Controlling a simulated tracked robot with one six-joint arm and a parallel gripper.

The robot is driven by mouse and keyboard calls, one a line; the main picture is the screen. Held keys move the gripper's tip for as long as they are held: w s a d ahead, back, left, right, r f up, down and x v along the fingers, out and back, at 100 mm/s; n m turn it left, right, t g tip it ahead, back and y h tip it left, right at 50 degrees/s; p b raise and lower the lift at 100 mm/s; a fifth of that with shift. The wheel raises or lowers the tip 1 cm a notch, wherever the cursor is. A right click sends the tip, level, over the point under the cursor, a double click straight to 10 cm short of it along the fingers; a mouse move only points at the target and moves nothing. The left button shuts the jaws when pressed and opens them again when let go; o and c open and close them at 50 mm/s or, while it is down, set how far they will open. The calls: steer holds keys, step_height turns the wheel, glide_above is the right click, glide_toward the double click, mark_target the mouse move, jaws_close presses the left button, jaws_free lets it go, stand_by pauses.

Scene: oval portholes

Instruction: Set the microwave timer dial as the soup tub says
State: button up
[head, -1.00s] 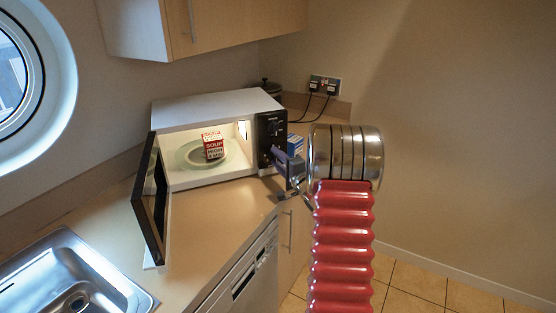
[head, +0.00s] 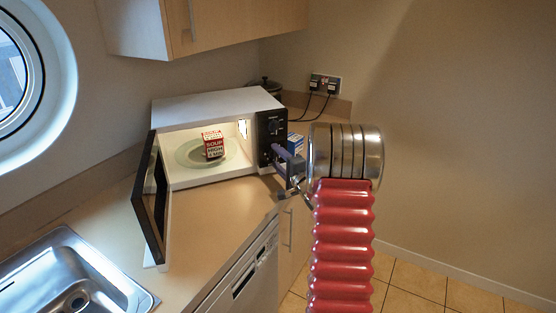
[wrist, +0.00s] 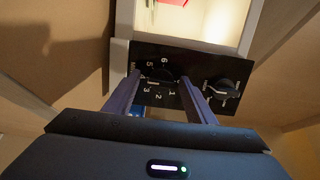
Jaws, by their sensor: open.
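The white microwave (head: 215,108) stands on the counter with its door (head: 152,205) swung open to the left. The soup tub (head: 213,145), red and white, is inside on the glass plate (head: 188,155). I read SOUP and HIGH on it; the bottom line is too small to be sure of. In the wrist view, the timer dial (wrist: 160,77) is a black knob ringed by numbers, several of them readable. Its pointer setting is unclear. My gripper (wrist: 158,80) is open, its fingers on either side of this dial; contact cannot be told. It also shows in the head view (head: 276,150).
A second dial (wrist: 222,90) is on the same black panel, right of the right finger in the wrist view. A blue and white box (head: 296,142) and a dark pot (head: 265,84) stand by the microwave. A sink (head: 75,275) is front left. The counter before the microwave is clear.

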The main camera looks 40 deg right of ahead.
steer(key=s+a, duration=0.2)
steer(key=s, duration=1.1)
steer(key=shift+s+a, duration=0.25)
steer(key=shift+a, duration=0.1)
steer(key=shift+f+n, duration=0.1)
steer(key=shift+n, duration=0.2)
steer(key=s+d+f+n+g+h, duration=0.2)
steer(key=d+f+g, duration=0.15)
steer(key=f, duration=0.35)
steer(key=s+a+f+n+g, duration=0.2)
steer(key=s+f+n+g, duration=0.25)
steer(key=s+g, duration=0.35)
steer(key=s+a+r+n+y, duration=0.1)
steer(key=s+a+r+n, duration=0.2)
steer(key=a, duration=1.1)
steer(key=s+a+r+n+y, duration=0.2)
steer(key=s+a+r+n, duration=0.2)
steer(key=a+r, duration=0.5)
steer(key=s+a+r+n+y, duration=0.2)
steer(key=s+a+r+n, duration=0.2)
steer(key=a, duration=1.5)
step_height(320, 180, up, 3)
steer(key=shift+a+n, duration=0.25)
steer(key=shift+n, duration=0.9)
